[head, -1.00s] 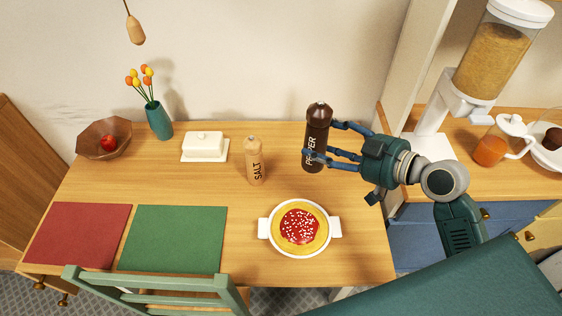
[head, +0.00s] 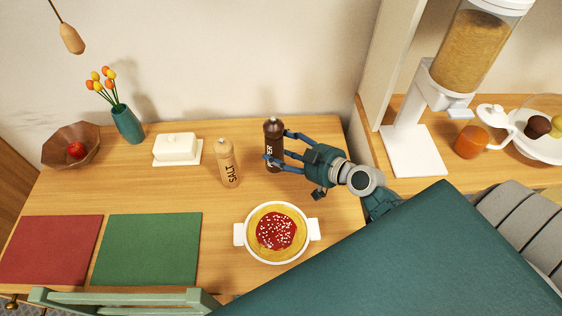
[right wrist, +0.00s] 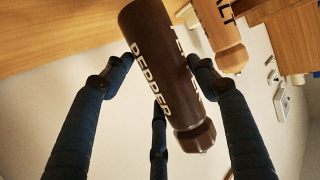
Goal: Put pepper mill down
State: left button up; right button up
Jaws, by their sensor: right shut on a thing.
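The dark brown pepper mill (head: 272,131) is near the back right of the wooden table (head: 330,205), to the right of the salt mill (head: 227,163). My right gripper (head: 277,149) is shut on it from the right. In the right wrist view the pepper mill (right wrist: 165,75) sits between the blue fingers, with its lettering showing. The mill looks close to upright in the head view; I cannot tell whether its base touches the table. The salt mill also shows in the right wrist view (right wrist: 222,45). My left gripper is not in view.
A white dish with a red-topped pie (head: 277,232) stands in front. A butter dish (head: 177,148), a vase (head: 127,124) and a bowl with an apple (head: 70,146) stand left. Red (head: 50,250) and green (head: 147,249) placemats lie at front left. A cereal dispenser (head: 413,150) stands right.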

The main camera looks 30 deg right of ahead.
jog(key=shift+f, duration=0.75)
notch_tip(320, 180, down, 4)
jog(key=shift+r+b, duration=0.2)
jog(key=shift+b, duration=0.3)
jog(key=shift+f, duration=0.3)
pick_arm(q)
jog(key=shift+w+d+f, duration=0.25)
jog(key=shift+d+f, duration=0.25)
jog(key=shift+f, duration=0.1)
pick_arm(e)
jog(key=shift+f+b, duration=0.2)
jog(key=shift+b, duration=0.1)
jog(key=o, duration=1.4)
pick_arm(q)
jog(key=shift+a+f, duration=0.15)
pick_arm(e)
jog(key=shift+r, duration=0.1)
